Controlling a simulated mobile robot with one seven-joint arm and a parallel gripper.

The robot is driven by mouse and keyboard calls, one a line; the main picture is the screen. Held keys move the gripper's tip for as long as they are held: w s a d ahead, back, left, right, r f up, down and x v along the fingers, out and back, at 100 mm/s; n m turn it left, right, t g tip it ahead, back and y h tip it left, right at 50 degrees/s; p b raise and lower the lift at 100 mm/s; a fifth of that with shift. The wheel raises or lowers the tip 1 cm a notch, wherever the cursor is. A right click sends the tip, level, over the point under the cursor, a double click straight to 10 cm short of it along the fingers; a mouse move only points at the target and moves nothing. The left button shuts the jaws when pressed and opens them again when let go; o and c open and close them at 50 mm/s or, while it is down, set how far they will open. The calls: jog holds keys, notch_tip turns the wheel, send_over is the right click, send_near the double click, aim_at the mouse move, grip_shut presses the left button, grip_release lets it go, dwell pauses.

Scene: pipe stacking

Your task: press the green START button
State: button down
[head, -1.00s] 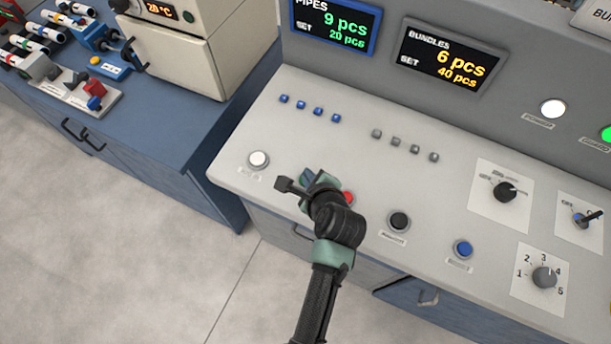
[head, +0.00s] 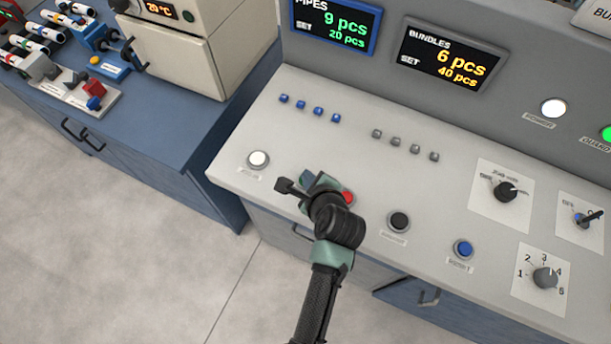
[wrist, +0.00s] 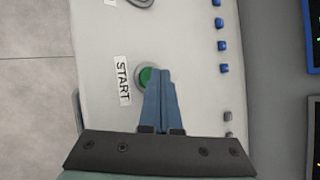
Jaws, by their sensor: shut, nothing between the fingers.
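The green START button (wrist: 145,76) shows in the wrist view, beside its white START label (wrist: 123,80). The tips of my gripper (wrist: 163,73) appear just to the right of the button there and overlap its edge in the picture. I cannot tell whether they touch it. The fingers are together with nothing between them. In the head view my gripper (head: 308,180) is over the front part of the light grey panel (head: 270,125), and my arm hides the green button.
A white button (head: 258,159) is left of my gripper; a red button (head: 347,197) is close on its right. Black (head: 398,221) and blue (head: 463,249) buttons lie farther right. Small blue (head: 318,111) and grey (head: 397,141) buttons are behind. Displays (head: 336,22) stand at the back.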

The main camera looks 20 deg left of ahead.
jog(key=shift+r+p, duration=0.8)
jog(key=shift+p, duration=0.2)
notch_tip(320, 180, up, 5)
jog(key=p, duration=0.5)
jog(key=shift+r+p, duration=0.1)
jog(key=shift+p, duration=0.25)
dwell(0.4)
